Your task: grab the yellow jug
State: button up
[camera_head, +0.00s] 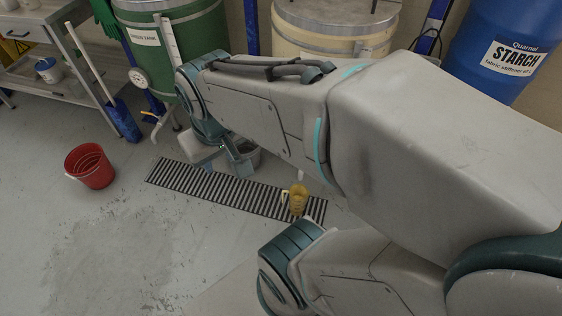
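The yellow jug (299,199) stands on the right part of a striped floor grate, low in the middle of the head view. A pale handle or spout shows on its left side. My gripper (238,163) is up and to the left of the jug, at the end of my arm, and apart from it. My arm passes over the floor just above and to the right of the jug.
A dark floor grate (218,187) runs across the middle. A red bucket (90,166) stands at left. A green tank (182,52), a cream tank (330,32) and a blue starch drum (503,45) line the back. The lower-left floor is clear.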

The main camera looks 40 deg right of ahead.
aim_at(300, 194)
jog(key=z, duration=1.3)
jog(key=k, duration=1.1)
jog(key=z, duration=0.7)
jog(key=i, duration=1.35)
jog(key=u, duration=0.8)
